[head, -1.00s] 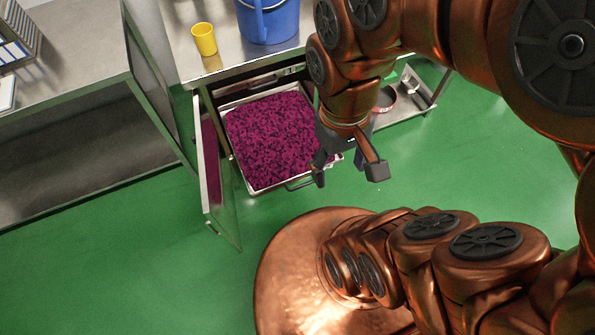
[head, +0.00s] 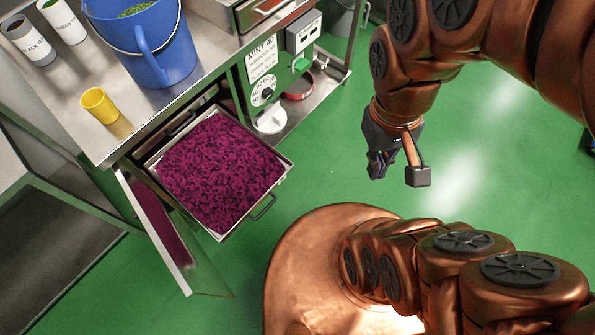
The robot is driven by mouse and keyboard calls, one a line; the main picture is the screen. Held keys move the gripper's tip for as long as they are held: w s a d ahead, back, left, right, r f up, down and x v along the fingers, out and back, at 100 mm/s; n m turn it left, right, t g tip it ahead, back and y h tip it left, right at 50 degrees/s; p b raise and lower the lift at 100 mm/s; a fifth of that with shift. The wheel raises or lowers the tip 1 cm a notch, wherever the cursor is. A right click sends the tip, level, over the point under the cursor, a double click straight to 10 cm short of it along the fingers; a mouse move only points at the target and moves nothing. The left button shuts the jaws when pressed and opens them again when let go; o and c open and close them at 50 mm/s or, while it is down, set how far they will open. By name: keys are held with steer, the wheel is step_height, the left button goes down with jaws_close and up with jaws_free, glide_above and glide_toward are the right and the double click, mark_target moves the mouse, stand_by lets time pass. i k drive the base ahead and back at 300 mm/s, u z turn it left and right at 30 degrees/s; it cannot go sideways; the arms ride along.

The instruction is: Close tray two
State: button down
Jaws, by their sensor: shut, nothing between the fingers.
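A metal tray (head: 284,173) filled with a purple-black granular load (head: 222,165) sticks out of an opening under the counter in the head view. A bar handle (head: 263,207) is on its front wall. No number shows on it, so I cannot tell from a label that it is tray two. My gripper (head: 378,172) is shut and empty, to the right of the tray and clear of its handle, with green floor showing between them.
A cabinet door (head: 165,230) stands open left of the tray. A yellow cup (head: 100,106) and a blue bucket (head: 150,50) stand on the counter. A machine with a "MINT 40" label (head: 262,60) and a red ring (head: 298,88) are right of the opening.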

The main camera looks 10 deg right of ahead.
mark_target(217, 169)
steer(key=z, duration=0.3)
steer(key=k, duration=1.15)
steer(key=u, duration=1.75)
